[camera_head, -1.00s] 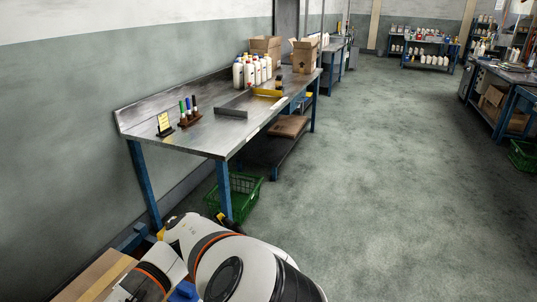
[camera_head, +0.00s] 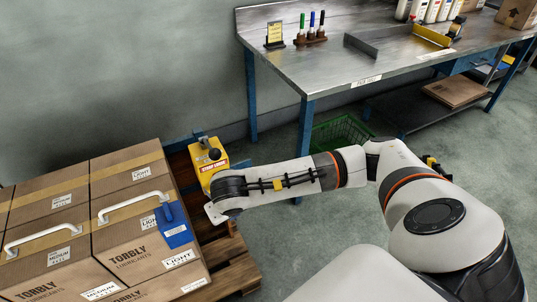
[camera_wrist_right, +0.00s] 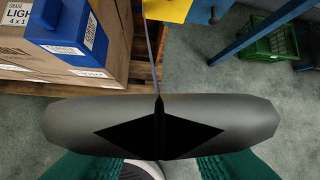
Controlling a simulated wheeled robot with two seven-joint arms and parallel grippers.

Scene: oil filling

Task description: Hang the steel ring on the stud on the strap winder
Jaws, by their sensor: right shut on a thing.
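The strap winder is a yellow box (camera_head: 208,166) with a red label and a black knob (camera_head: 214,154), beside the stacked cartons in the head view. Its yellow body (camera_wrist_right: 168,8) shows at the top of the wrist view. My right gripper (camera_wrist_right: 158,98) is shut on a thin grey strip that runs up towards the winder; it looks like the steel ring (camera_wrist_right: 152,50) seen edge-on. In the head view the right gripper (camera_head: 228,187) is just in front of the winder, and the ring cannot be made out there. I cannot identify the stud. My left gripper is out of view.
Cartons (camera_head: 130,225) with white handles and a blue holder (camera_head: 173,226) stand left of the gripper on a wooden pallet (camera_head: 233,262). A steel workbench (camera_head: 325,75) stands behind on blue legs. A green crate (camera_head: 340,133) is under it.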

